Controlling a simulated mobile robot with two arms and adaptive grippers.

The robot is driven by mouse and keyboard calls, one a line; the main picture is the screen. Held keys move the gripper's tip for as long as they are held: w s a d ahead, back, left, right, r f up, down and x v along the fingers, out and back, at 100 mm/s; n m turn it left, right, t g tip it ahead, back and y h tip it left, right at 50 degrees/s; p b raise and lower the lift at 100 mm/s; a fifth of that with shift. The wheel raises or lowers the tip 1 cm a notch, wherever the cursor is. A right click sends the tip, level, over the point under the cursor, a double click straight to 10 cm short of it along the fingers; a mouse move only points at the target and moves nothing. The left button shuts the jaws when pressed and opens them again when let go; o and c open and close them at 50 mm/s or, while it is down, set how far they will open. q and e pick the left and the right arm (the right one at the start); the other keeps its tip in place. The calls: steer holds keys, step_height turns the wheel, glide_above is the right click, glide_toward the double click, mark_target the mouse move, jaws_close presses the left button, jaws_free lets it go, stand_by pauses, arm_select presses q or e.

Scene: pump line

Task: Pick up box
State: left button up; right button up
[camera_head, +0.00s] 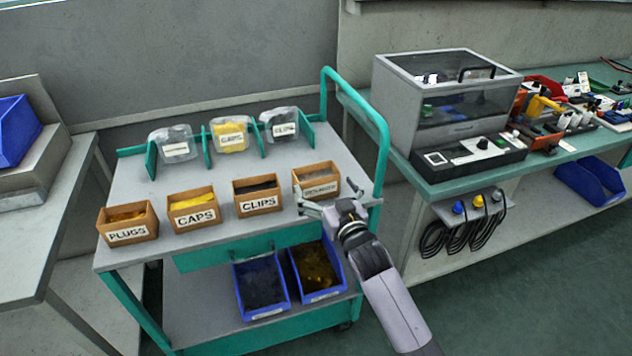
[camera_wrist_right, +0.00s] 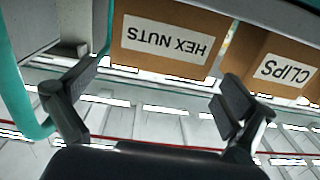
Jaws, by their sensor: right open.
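Several small brown boxes stand in a row on the cart's top shelf. They are a box labelled PLUGS (camera_head: 127,233), a CAPS box (camera_head: 195,216), a CLIPS box (camera_head: 262,204) and a box at the right end (camera_head: 316,181). That last box reads HEX NUTS in the right wrist view (camera_wrist_right: 165,45), with the CLIPS box (camera_wrist_right: 280,72) beside it. My right gripper (camera_head: 328,196) is open and empty at the front of the HEX NUTS box. In the wrist view its fingers (camera_wrist_right: 160,88) are spread towards that box, apart from it as far as I can tell. My left gripper is not in view.
Clear bags (camera_head: 230,135) stand between green dividers at the cart's back. Blue bins (camera_head: 261,285) sit on the lower shelf. The cart's green handle rail (camera_head: 383,130) rises right of the HEX NUTS box. A bench with a grey test enclosure (camera_head: 445,95) stands at right.

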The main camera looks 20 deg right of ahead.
mark_target(316, 170)
steer(key=shift+w+a+r, duration=0.1)
steer(key=shift+w, duration=1.4)
steer(key=shift+w+a+r, duration=0.1)
steer(key=shift+w, duration=1.35)
steer(key=shift+c, duration=0.2)
steer(key=c, duration=0.8)
